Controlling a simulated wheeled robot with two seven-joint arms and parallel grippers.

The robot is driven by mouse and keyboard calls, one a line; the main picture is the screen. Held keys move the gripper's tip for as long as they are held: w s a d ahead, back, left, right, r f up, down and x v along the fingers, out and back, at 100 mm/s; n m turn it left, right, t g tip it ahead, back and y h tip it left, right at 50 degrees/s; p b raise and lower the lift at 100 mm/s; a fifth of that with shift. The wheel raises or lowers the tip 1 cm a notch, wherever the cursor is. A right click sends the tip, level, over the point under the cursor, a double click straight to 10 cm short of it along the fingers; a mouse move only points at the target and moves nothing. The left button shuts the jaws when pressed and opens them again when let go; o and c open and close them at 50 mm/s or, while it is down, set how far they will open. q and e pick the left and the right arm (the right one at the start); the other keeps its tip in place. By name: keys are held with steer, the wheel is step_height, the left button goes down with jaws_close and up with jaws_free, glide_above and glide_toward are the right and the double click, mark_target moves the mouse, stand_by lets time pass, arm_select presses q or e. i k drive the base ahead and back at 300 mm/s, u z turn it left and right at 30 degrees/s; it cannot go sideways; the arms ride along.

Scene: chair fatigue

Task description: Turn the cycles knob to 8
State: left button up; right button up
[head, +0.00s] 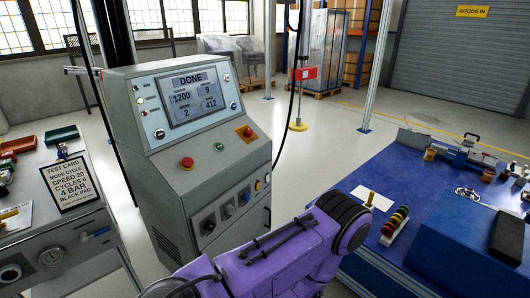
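A grey control console (165,110) stands left of centre. Its screen (190,97) reads DONE, with 1200, 9, 2 and 412 below. Three dark knobs sit in a row low on its front: a left one (209,226), a middle one (228,210) and a right one (245,196). Their labels and settings are too small to read, so I cannot tell which is the cycles knob. A test card (69,184) at the left appears to read cycles 8. My purple arm crosses the lower middle, in front of the console's lower right. Neither gripper shows.
A red button (187,163) and an orange-plated knob (246,131) sit on the console's sloped panel. A grey bench unit (50,255) stands at the left. A blue table (385,175) with fixtures and coloured rings stands at the right. Open floor lies behind the console.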

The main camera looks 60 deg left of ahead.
mark_target(246, 197)
steer(key=u, duration=0.5)
steer(key=i, duration=1)
steer(key=u, duration=1.25)
steer(key=i, duration=0.55)
steer(key=u, duration=0.45)
